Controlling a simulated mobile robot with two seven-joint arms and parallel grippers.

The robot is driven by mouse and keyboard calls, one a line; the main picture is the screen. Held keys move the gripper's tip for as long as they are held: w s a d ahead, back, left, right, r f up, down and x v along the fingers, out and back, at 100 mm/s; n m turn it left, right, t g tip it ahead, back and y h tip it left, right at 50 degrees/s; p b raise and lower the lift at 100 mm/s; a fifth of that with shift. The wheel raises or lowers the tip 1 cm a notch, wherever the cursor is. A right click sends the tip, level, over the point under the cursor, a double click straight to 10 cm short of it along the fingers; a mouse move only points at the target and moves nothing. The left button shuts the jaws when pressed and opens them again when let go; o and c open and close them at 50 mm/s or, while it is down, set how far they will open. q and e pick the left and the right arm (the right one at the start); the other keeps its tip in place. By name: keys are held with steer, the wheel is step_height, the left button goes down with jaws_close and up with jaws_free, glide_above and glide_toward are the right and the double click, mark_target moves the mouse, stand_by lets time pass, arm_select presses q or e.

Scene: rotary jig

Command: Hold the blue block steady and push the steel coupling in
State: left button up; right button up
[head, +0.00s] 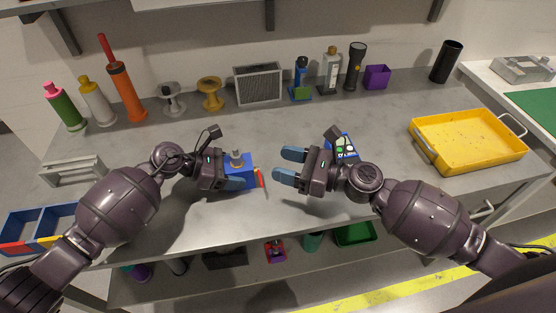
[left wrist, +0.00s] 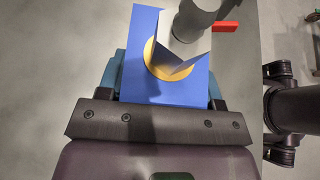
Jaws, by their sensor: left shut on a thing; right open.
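The blue block (head: 246,172) stands on the grey bench in front of me. My left gripper (head: 236,176) is shut on it, with a blue finger on each side in the left wrist view. The block (left wrist: 145,60) shows a notch and a yellow ring there. The steel coupling (head: 236,158), a grey cylinder, stands upright at the block. In the left wrist view the coupling (left wrist: 190,20) overlaps the notch's far side; how deep it sits cannot be told. My right gripper (head: 288,165) is open and empty, to the right of the block and apart from it.
A red tab (head: 261,177) shows at the block's right side. A device with coloured buttons (head: 344,147) lies behind my right wrist. A yellow tray (head: 425,149) is at right, blue bins (head: 40,218) at left. Bottles and spools line the back. The bench middle behind the grippers is clear.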

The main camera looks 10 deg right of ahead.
arm_select(q)
steer(key=shift+s+f, duration=0.1)
steer(key=shift+f, duration=0.05)
steer(key=o, duration=0.8)
